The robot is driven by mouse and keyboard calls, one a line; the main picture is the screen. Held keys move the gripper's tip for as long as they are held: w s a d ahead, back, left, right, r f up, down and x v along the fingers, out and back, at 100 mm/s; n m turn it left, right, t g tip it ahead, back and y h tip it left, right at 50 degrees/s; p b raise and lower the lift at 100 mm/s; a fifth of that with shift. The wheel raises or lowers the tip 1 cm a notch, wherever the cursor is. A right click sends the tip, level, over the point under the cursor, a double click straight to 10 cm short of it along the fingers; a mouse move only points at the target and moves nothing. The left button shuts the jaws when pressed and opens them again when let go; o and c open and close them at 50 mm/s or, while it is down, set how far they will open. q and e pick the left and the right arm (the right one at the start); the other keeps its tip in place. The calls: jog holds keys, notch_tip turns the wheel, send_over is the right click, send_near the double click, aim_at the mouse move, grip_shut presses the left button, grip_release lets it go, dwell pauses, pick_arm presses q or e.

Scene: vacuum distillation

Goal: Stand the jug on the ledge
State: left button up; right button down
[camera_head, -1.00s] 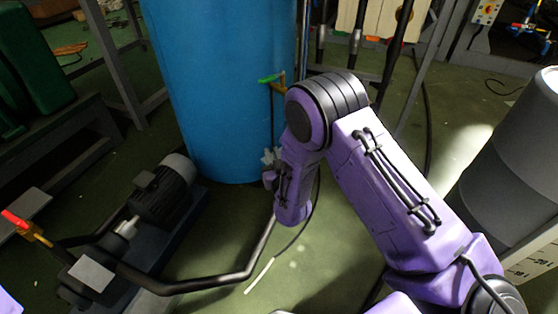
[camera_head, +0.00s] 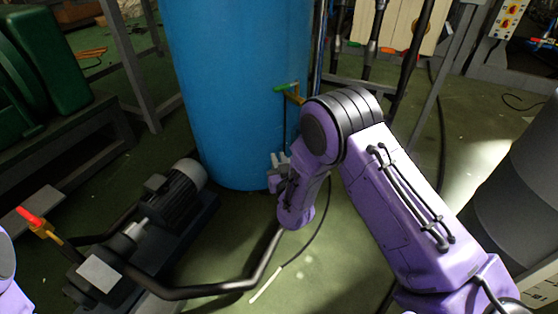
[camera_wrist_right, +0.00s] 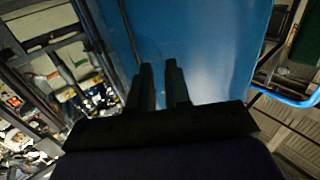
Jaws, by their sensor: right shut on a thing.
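I cannot make out the jug or the ledge in either view. My right gripper (camera_head: 277,163) is small and partly hidden behind my wrist, in front of the tall blue drum (camera_head: 240,90). In the right wrist view its two dark fingers (camera_wrist_right: 162,85) stand close together with a narrow gap, against the blue surface. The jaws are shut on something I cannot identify. My left gripper is not in view; only a bit of purple arm shows at the left edge.
A motor-driven pump (camera_head: 170,195) with a bent dark pipe (camera_head: 225,288) stands on the green floor at left. A green-handled valve (camera_head: 287,88) is at the drum's right side. A grey cylinder (camera_head: 520,190) stands at right. Some floor right of the drum is clear.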

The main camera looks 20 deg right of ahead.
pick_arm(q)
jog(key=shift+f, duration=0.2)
pick_arm(e)
jog(key=shift+f, duration=0.3)
jog(key=c, duration=1)
grip_release()
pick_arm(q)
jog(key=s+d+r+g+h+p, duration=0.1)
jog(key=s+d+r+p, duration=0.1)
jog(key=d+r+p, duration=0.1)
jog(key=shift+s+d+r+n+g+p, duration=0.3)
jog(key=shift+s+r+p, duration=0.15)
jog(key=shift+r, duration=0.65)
pick_arm(e)
jog(key=v, duration=1)
jog(key=shift+s, duration=0.25)
